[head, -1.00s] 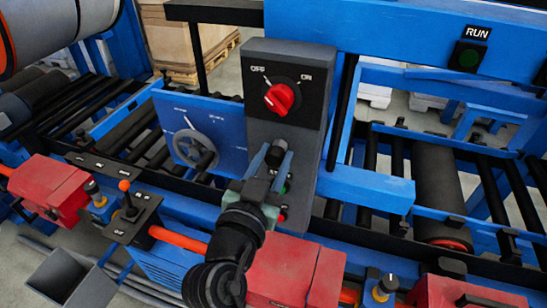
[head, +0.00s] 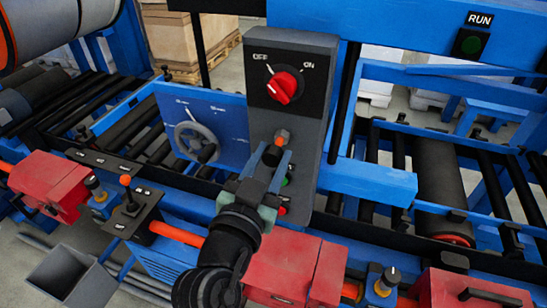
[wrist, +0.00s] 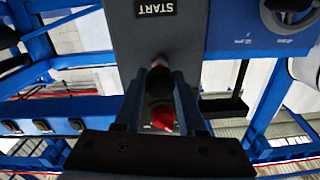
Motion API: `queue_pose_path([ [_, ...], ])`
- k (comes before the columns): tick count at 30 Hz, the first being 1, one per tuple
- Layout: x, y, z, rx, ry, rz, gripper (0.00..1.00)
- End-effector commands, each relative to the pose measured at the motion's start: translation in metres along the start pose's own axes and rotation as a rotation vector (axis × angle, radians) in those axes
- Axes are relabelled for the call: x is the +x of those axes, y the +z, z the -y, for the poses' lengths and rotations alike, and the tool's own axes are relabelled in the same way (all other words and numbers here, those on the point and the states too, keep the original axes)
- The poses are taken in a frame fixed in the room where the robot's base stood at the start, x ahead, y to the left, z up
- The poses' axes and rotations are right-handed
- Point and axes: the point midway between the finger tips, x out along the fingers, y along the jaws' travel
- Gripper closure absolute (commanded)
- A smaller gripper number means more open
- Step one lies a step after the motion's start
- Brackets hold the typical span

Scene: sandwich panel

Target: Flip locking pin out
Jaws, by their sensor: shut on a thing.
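A short black pin with an orange tip (head: 282,137) stands out in front of the grey control panel (head: 320,125). I take it for the locking pin, but no label shows on it. My gripper (head: 277,160) is shut on it, with the blue fingers on both sides and the orange tip beyond them. In the wrist view, the dark round end of the pin (wrist: 160,78) shows between the fingertips of my gripper (wrist: 160,85). The fingers hide the pin's base. Above the pin, the panel carries a red rotary knob (head: 285,87) between OFF and ON marks.
A green button (head: 285,181) and a red button (head: 282,210) sit close below my gripper. A grey handwheel (head: 197,141) is to the left. Red boxes (head: 285,270) and a blue beam (head: 368,184) are nearby. A START label (wrist: 155,7) shows upside down in the wrist view.

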Motion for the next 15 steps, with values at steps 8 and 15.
queue_pose_path([
  [8,-0.0017,0.0017,0.0009,-0.001,-0.002,0.005,0.59],
  [15,-0.0013,0.0013,0.0006,-0.001,-0.002,0.003,0.30],
])
